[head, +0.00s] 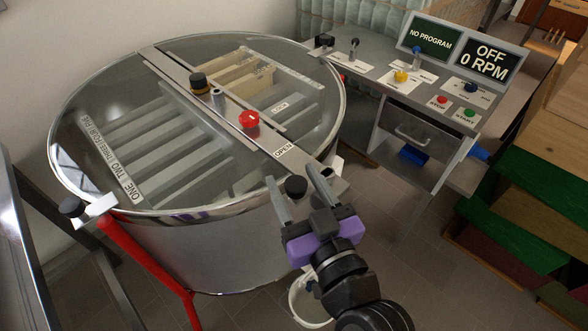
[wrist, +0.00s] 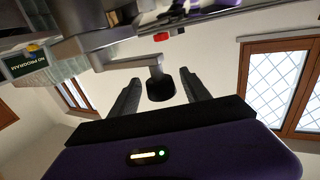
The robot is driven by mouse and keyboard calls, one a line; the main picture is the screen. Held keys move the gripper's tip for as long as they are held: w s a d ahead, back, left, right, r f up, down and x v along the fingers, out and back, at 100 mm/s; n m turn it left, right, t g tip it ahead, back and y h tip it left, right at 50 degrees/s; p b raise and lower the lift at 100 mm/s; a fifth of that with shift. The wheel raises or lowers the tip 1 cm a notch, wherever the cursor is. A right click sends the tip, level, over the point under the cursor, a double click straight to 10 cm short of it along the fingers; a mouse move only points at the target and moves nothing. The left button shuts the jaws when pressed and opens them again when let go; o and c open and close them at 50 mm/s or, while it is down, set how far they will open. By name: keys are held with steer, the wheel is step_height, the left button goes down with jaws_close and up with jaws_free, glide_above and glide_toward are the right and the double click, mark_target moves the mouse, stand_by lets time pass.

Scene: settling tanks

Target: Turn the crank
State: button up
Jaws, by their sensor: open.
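The crank's black knob (head: 296,187) stands at the near right rim of the round metal tank (head: 215,245). In the wrist view the knob (wrist: 160,90) hangs from a grey metal arm (wrist: 135,62). My gripper (head: 297,188) is open, with one finger on each side of the knob. In the wrist view my gripper (wrist: 158,90) shows a gap between the knob and each finger, so it does not look held. How deep the knob sits between the fingers is hard to tell.
A red knob (head: 249,119) sits on the lid's crossbar between LOCK and OPEN labels. A control desk (head: 400,85) with buttons and screens reading NO PROGRAM and OFF 0 RPM stands at right. A white bucket (head: 308,303) is below my gripper. Wooden boxes (head: 515,215) stand far right.

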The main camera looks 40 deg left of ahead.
steer(key=shift+x, duration=1.25)
jaws_close()
stand_by(0.5)
